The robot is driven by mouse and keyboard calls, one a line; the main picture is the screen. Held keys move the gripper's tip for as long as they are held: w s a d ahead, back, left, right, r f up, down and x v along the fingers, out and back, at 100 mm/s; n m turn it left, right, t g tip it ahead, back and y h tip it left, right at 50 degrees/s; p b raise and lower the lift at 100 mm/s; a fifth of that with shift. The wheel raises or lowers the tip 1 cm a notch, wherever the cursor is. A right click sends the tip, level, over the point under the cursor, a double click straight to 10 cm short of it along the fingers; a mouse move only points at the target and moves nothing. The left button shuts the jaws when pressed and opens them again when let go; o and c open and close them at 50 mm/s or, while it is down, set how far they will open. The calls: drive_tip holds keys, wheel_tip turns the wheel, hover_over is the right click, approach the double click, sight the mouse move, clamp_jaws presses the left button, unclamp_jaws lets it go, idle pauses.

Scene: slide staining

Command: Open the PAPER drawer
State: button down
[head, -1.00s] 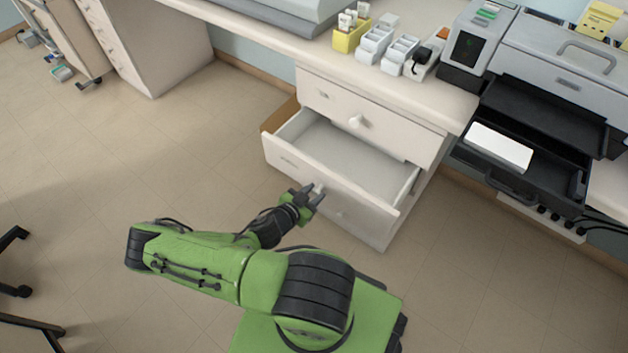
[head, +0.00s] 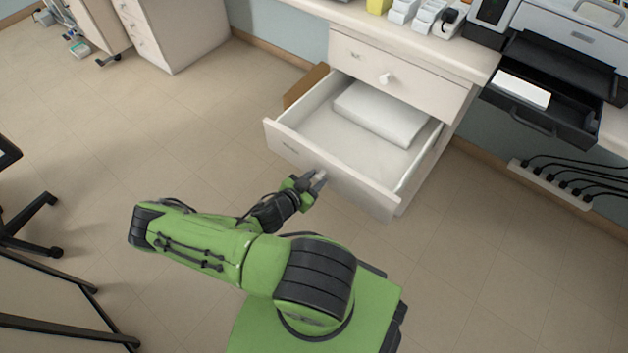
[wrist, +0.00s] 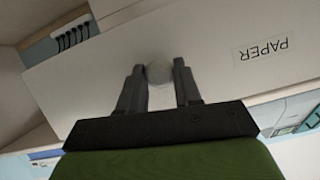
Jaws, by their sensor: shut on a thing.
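The PAPER drawer (head: 345,181) is the lower drawer of the white cabinet and stands pulled far out. A white stack of paper (head: 382,112) lies inside it toward the back. In the wrist view its front (wrist: 215,65) carries the label PAPER (wrist: 263,50), upside down. My gripper (head: 318,178) is at the drawer front, shut on the round white knob (wrist: 159,72), with one finger on each side of it. In the head view my gripper partly hides the knob.
The upper drawer (head: 400,75) above is shut. A printer with an open black tray (head: 545,115) stands at the right. Cables run from a power strip (head: 550,184) low on the wall. Floor to the left of the drawer is clear; a chair base (head: 35,225) stands farther left.

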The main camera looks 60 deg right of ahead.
drive_tip(key=c, duration=0.8)
unclamp_jaws()
drive_tip(key=p+v, duration=0.3)
drive_tip(key=v, duration=1.2)
drive_tip(key=shift+a+r, duration=0.1)
drive_tip(key=shift+a, duration=0.3)
drive_tip(key=shift+w, duration=0.1)
